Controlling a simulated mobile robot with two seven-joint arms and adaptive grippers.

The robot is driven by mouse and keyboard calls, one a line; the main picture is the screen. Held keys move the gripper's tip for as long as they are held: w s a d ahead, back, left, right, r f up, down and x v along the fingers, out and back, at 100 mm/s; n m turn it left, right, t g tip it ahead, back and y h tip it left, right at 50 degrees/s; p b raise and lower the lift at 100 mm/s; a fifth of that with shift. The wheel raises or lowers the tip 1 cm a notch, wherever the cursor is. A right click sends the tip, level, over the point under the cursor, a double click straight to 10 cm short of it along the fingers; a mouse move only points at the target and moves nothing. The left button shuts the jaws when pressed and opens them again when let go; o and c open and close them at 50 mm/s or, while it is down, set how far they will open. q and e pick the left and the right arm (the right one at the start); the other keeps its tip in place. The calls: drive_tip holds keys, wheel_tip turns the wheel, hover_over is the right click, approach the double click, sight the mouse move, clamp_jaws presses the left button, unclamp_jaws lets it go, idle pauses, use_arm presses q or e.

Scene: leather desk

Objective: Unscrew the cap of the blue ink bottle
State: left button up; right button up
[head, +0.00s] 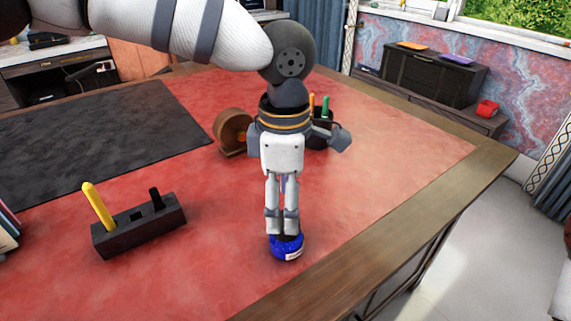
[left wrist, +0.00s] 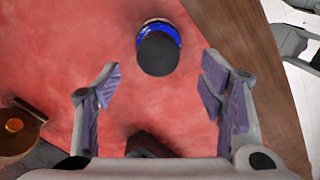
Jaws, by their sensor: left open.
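The blue ink bottle (head: 287,248) stands upright on the red leather desk top, near its front edge. Its dark round cap (left wrist: 158,55) faces the camera in the left wrist view, with the blue glass (left wrist: 160,28) showing around its far side. My left gripper (head: 282,228) points down at the bottle in the head view, its fingertips overlapping the cap there. In the left wrist view the fingers (left wrist: 163,85) are wide apart, with nothing between them; the cap lies beyond their tips. The head view hides most of the cap behind the fingers. My right gripper is out of view.
A black pen stand (head: 138,228) with a yellow pen stands to the left. Behind the gripper are a brown round wooden object (head: 233,131) and a dark pen cup (head: 321,128). A dark mat (head: 95,135) covers the back left. The desk's wooden edge (head: 400,235) runs along the right.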

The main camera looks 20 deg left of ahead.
sight(281, 237)
use_arm(q)
wheel_tip(281, 237, down, 5)
drive_tip(key=shift+w+r, duration=0.1)
drive_tip(key=shift+r, duration=0.1)
drive_tip(key=shift+c, duration=0.6)
drive_tip(key=c, duration=1.1)
